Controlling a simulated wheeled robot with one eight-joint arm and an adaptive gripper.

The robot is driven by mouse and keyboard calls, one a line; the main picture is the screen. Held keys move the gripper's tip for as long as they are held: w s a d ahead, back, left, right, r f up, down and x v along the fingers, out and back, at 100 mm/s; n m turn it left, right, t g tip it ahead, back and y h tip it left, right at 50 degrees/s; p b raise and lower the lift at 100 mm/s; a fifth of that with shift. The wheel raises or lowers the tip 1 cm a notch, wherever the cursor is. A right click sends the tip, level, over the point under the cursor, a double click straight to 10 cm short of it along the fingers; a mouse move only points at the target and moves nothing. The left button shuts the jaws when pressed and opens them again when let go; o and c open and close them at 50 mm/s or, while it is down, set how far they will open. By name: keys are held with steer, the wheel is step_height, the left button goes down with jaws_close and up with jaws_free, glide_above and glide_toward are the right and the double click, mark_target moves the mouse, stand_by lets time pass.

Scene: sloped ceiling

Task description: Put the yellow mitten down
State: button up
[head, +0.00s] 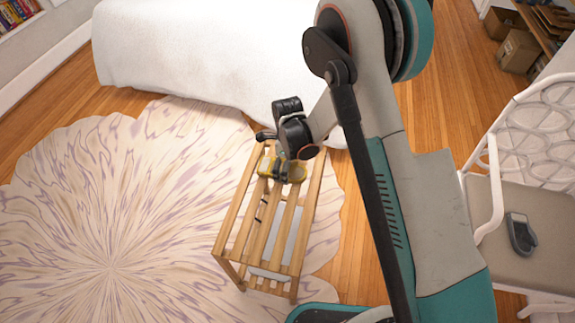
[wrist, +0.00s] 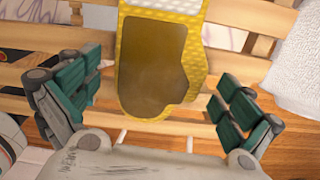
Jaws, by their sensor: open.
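The yellow mitten (head: 284,170) lies on the slatted top of a wooden rack (head: 239,223), near its far end. In the wrist view the mitten (wrist: 152,65) shows a yellow textured border, a brown-olive middle and a white cuff. It lies between the two spread fingers of my gripper (wrist: 160,103), with a gap on each side. My gripper (head: 283,168) is open, right above the mitten in the head view, and partly hides it.
A white chair (head: 495,210) at the right holds a dark grey mitten (head: 520,234). A bed with a white cover (head: 200,55) stands behind the rack. A pale rug (head: 100,210) covers the floor at left. White cloth (wrist: 297,60) lies at the right in the wrist view.

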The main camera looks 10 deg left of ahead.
step_height(320, 180, up, 12)
steer(key=p, duration=0.4)
